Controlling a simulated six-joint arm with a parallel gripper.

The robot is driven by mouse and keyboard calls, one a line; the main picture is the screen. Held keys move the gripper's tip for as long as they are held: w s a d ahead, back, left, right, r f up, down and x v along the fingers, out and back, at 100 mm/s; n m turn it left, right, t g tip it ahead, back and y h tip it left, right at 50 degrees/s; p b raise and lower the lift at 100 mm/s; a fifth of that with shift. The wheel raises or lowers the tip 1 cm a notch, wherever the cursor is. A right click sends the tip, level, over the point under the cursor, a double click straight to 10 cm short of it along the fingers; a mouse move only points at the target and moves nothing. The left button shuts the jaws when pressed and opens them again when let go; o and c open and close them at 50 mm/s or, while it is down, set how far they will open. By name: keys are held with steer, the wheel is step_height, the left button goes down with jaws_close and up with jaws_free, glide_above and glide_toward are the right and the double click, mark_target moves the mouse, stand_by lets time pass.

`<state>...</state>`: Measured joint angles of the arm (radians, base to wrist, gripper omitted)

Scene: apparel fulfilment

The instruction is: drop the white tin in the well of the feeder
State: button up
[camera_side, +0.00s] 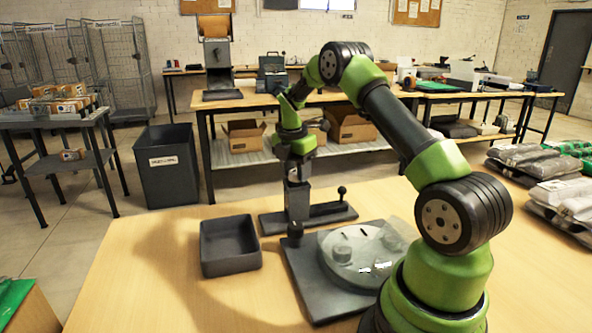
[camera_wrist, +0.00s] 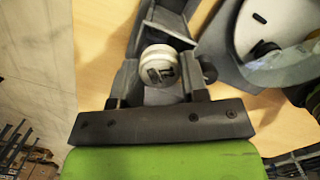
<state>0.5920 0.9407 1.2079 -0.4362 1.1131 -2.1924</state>
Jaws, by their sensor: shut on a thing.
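My gripper (camera_wrist: 158,78) is shut on the white tin (camera_wrist: 158,64), a round pale lid with dark marks held between the two grey fingers in the wrist view. In the side view my gripper (camera_side: 297,172) is over a dark grey upright block on a flat base with a knobbed lever, which looks like the feeder (camera_side: 325,212). The tin is just above the block's top in the side view; I cannot tell whether it touches. The well's opening is hidden by the gripper and tin. In the wrist view the grey feeder (camera_wrist: 168,18) extends beyond the tin.
A round pale disc (camera_side: 345,258) under a clear cover sits on a grey plate in front of the feeder, partly behind my arm. An empty dark tray (camera_side: 229,262) stands left of it. Grey bagged garments (camera_side: 565,200) lie at the right. The table's front left is clear.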

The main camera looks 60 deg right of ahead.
steer(key=o, duration=1)
steer(key=r, duration=0.6)
steer(key=a+r, duration=0.1)
steer(key=r, duration=0.3)
steer(key=shift+w+a, duration=0.1)
steer(key=s+a+r+m+t, duration=0.25)
steer(key=a+r+m, duration=0.2)
steer(key=a, duration=0.35)
steer(key=s+a+r+m+t, duration=0.1)
steer(key=s+a+r+m, duration=0.25)
steer(key=a+r, duration=0.3)
steer(key=s+a+f+m+t+y, duration=0.1)
steer(key=s+a+m, duration=0.3)
steer(key=s+a+m+t+y, duration=0.1)
steer(key=s+a+m, duration=0.2)
steer(key=s+m, duration=0.1)
steer(key=s+a+f+m+t+y, duration=0.1)
steer(key=s+a+m+t, duration=0.1)
steer(key=s+a+m, duration=0.1)
steer(key=shift+s+a+f+m, duration=0.15)
steer(key=shift+s+a+m, duration=0.05)
steer(key=shift+s+a, duration=0.3)
steer(key=shift+s+a+f+m, duration=0.2)
steer(key=shift+s+a, duration=0.15)
steer(key=shift+s, duration=0.25)
